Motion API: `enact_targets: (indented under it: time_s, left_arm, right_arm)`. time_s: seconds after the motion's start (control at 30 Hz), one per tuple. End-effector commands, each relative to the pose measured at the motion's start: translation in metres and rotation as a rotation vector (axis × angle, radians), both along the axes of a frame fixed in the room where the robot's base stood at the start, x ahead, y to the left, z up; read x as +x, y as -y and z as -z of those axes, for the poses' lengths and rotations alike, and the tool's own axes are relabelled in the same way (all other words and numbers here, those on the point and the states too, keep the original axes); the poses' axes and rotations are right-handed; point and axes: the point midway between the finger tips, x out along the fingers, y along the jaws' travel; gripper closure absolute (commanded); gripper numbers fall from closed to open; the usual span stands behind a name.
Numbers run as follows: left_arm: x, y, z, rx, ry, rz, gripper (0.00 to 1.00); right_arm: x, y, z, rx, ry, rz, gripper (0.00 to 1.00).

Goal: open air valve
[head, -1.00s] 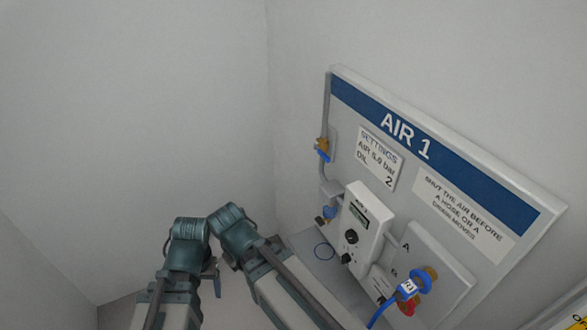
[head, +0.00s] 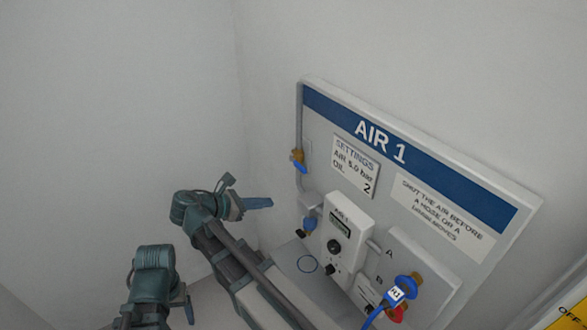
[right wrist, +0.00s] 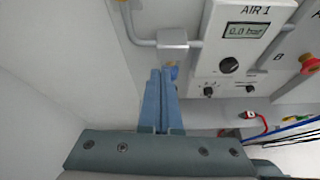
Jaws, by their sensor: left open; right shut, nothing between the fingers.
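The air valve (head: 298,158) is a brass body with a blue lever on the grey pipe at the left edge of the AIR 1 panel (head: 440,172). The lever points down and slightly right along the pipe. My right gripper (head: 268,203) is shut and empty, left of and below the valve, apart from it. My left gripper (head: 189,308) is open and low at the left, away from the panel.
The regulator unit (head: 347,232) has black knobs; its display (right wrist: 247,30) reads 0.0 bar. A blue-bowled part (head: 309,223) hangs under the pipe box. A blue hose with a tag (head: 397,293) joins port B. The wall left of the panel is clear.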

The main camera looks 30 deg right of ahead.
Motion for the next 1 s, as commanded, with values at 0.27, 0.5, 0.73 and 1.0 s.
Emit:
enact_targets:
  time_s: [0.27, 0.5, 0.73, 1.0]
  left_arm:
    - [0.000, 0.000, -0.011, 0.000, 0.000, 0.000, 0.26]
    - [0.000, 0.000, -0.011, 0.000, 0.000, 0.000, 0.26]
    - [0.000, 0.000, -0.006, 0.000, 0.000, 0.000, 0.26]
    - [0.000, 0.000, 0.012, 0.000, 0.000, -0.001, 0.26]
  right_arm:
    - [0.010, 0.012, -0.033, -0.117, -0.113, -0.039, 1.00]
    - [0.010, 0.012, -0.033, -0.119, -0.117, -0.040, 1.00]
    - [0.010, 0.021, -0.028, -0.118, -0.116, -0.037, 1.00]
    - [0.013, 0.068, -0.010, -0.118, -0.116, -0.036, 1.00]
